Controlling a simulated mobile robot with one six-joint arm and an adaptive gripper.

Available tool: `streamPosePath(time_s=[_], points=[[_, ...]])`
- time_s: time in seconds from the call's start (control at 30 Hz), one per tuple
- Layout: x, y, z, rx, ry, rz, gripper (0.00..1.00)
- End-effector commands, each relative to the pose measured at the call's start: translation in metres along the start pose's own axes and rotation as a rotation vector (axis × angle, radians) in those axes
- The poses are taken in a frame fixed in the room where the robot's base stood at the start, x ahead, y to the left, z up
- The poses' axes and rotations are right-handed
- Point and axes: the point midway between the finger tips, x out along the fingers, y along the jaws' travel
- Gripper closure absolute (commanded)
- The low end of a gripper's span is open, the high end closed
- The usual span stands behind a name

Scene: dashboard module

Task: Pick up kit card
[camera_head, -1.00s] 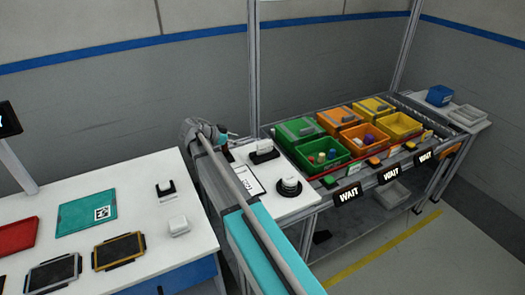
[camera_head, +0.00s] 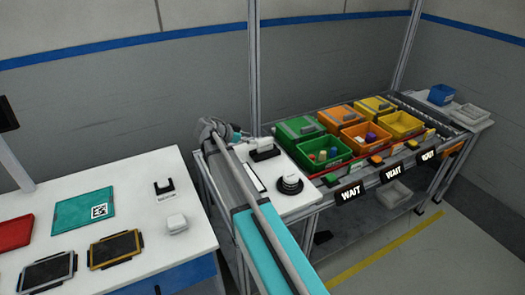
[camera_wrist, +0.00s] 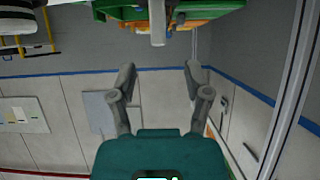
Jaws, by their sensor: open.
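The kit card is probably the white card with a dark border (camera_head: 256,179), lying flat on the small white table (camera_head: 300,204) in the head view. In the head view my gripper (camera_head: 236,133) is at the far end of my arm, near the back edge of that table and beyond the card. I cannot make out the card in the wrist view.
A black-and-white device (camera_head: 265,152) and a round dark knob-like object (camera_head: 290,185) stand close to the card. Green, orange and yellow bins (camera_head: 325,152) fill the rack to the right. A metal post (camera_head: 254,70) rises behind the table. A larger white table (camera_head: 150,220) holds trays at left.

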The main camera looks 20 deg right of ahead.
Motion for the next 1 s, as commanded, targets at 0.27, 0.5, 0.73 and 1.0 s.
streamPosePath(time_s=[0.27, 0.5, 0.73, 1.0], points=[[0.026, 0.0, 0.001, 0.0, 0.0, 0.001, 0.37], [0.027, 0.0, -0.001, 0.0, 0.0, 0.0, 0.37], [0.031, 0.0, 0.0, 0.0, 0.0, 0.001, 0.37], [0.06, 0.002, 0.001, 0.002, 0.0, 0.003, 0.37]])
